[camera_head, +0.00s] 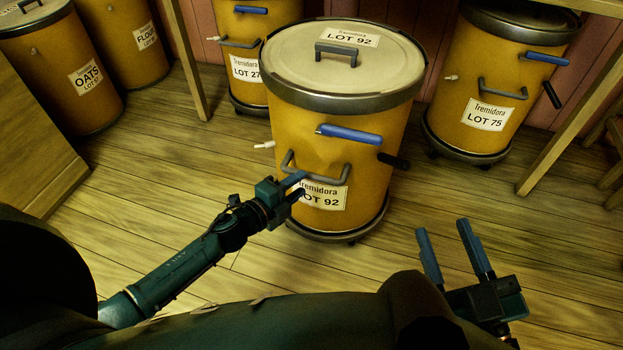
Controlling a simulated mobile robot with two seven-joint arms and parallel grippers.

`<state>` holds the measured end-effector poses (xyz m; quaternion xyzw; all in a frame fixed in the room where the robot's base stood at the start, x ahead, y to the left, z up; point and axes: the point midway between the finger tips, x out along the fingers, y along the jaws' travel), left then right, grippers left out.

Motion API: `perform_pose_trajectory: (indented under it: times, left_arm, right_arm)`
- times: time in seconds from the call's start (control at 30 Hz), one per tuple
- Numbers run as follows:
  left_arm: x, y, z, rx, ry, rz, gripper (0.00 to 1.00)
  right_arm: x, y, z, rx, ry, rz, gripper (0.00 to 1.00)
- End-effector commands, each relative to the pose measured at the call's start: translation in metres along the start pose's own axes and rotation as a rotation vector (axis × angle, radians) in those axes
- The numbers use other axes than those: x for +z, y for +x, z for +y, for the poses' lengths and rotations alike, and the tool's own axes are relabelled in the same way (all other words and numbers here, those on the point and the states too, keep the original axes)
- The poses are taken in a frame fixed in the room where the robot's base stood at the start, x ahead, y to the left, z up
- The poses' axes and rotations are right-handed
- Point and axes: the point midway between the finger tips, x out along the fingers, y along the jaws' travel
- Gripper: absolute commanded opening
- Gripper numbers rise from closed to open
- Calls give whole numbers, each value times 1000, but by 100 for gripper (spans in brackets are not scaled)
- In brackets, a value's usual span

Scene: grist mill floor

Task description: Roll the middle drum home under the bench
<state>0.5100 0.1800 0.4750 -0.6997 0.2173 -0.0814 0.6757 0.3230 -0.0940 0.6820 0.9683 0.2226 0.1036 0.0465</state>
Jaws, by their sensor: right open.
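The middle drum (365,215), yellow with a pale lid and "LOT 92" labels, stands upright on a dark round base, in front of the bench. Its front has a grey bar handle (335,184), a blue lever (350,134), a black grip (394,161) and a small white-tipped peg (264,145). My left gripper (303,184) is at the left end of the grey handle, its blue fingers overlapping it and the label. Whether they close on the bar is unclear. My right gripper (443,227) is open and empty, right of the drum, apart from it.
The bench's legs (187,60) (568,122) stand either side. Drum LOT 27 (247,92) is behind left, partly hidden; drum LOT 75 (476,140) is behind right on casters. OATS (60,85) and FLOUR (128,50) drums stand far left. Plank floor (170,175) is clear.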

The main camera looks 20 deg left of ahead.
Motion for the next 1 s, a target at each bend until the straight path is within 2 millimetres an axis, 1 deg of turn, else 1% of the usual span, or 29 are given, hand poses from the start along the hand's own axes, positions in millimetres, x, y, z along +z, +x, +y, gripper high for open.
perform_pose_trajectory:
  times: [0.03,0.1,0.2,0.3,0.43,0.7,0.77,1.0]
  left_arm:
    - [1,12,1,-3,2,-1,38]
    - [1,25,2,-2,1,0,38]
    - [0,40,2,-1,1,0,38]
    - [1,50,1,0,-1,-1,38]
    - [0,56,1,0,-1,-1,38]
    - [0,57,0,1,-1,-1,38]
    - [0,57,0,1,-1,-1,34]
    - [0,57,0,1,-1,-1,14]
  right_arm:
    - [3,0,-1,-2,7,6,42]
    - [2,0,-1,-3,16,13,42]
    - [2,1,-2,-5,27,19,42]
    - [2,2,-2,-6,38,20,42]
    - [3,2,-3,-7,45,19,42]
    - [-1,2,-2,-7,46,26,42]
    - [-1,2,-2,-7,46,27,42]
    - [-2,2,-2,-9,45,28,42]
